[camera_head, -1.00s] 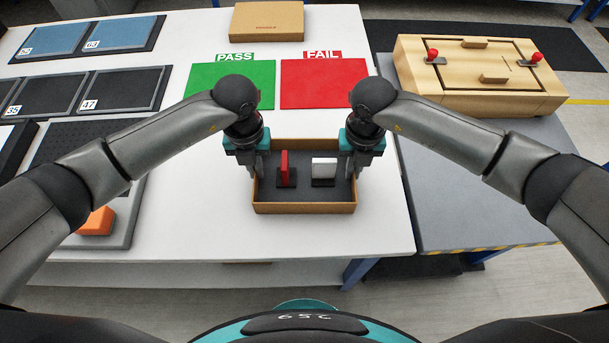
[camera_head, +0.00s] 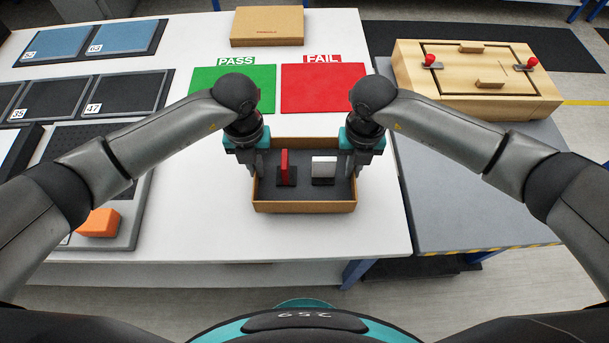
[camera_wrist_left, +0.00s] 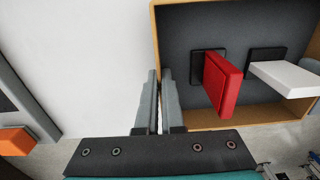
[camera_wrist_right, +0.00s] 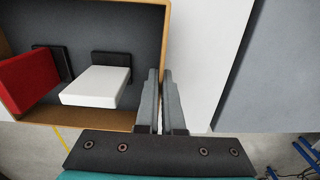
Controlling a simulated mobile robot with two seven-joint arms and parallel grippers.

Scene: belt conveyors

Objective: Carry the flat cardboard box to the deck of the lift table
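The flat open cardboard box (camera_head: 305,207) has a dark lining and holds a red piece (camera_head: 285,163) and a white piece (camera_head: 323,167) on dark bases. My left gripper (camera_head: 258,170) is shut on its left wall, which runs between the fingers in the left wrist view (camera_wrist_left: 161,78). My right gripper (camera_head: 351,170) is shut on its right wall, also seen in the right wrist view (camera_wrist_right: 160,76). The box is level, over the white table's front part; its exact height is unclear. The lift table's grey deck (camera_head: 450,190) is to the right, with a striped front edge.
A wooden case with red knobs (camera_head: 480,100) covers the deck's back part; the front part is clear. The white table (camera_head: 200,220) bears a green PASS mat (camera_head: 235,90), a red FAIL mat (camera_head: 323,90), a closed cardboard box (camera_head: 267,27) and an orange block (camera_head: 98,222).

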